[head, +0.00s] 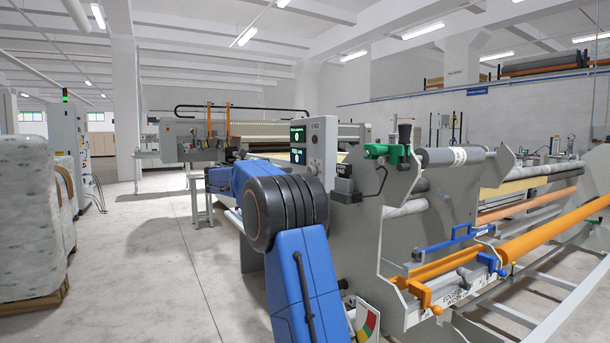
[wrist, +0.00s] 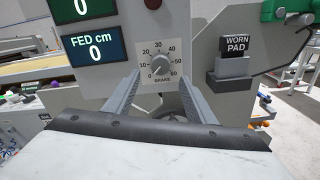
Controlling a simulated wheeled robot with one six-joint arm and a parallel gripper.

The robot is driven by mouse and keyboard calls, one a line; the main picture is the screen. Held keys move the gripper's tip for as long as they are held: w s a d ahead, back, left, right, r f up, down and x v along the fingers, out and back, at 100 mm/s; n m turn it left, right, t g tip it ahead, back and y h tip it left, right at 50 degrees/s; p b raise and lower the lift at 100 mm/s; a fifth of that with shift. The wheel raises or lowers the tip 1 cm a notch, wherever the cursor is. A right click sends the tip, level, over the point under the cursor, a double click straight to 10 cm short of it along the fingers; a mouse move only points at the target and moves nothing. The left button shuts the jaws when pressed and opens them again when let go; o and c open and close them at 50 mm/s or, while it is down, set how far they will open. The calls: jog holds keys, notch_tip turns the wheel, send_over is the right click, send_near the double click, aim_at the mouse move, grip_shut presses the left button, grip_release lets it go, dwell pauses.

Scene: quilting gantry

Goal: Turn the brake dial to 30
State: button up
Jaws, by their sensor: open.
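The brake dial (wrist: 160,65) is a small grey round knob on a white plate marked 0 to 60 and BRAKE, on the grey control panel (wrist: 193,23). Its pointer is too small to read surely. My gripper (wrist: 158,84) is open and empty in the wrist view. Its two grey fingers stand apart, left and right of the dial plate, with the knob seen between them. I cannot tell how far the fingertips are from the panel. In the head view the control panel (head: 317,170) stands beyond my blue arm, and my gripper is not clearly visible there.
A display (wrist: 94,48) left of the dial reads FED cm 0. A grey block marked WORN PAD (wrist: 237,46) sits in a holder to the right. Green clamp parts (head: 384,151) and rollers are right of the panel. Clear floor (head: 150,245) lies left.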

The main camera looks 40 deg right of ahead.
aim_at(312, 171)
jog(key=x, duration=0.7)
jog(key=c, duration=1)
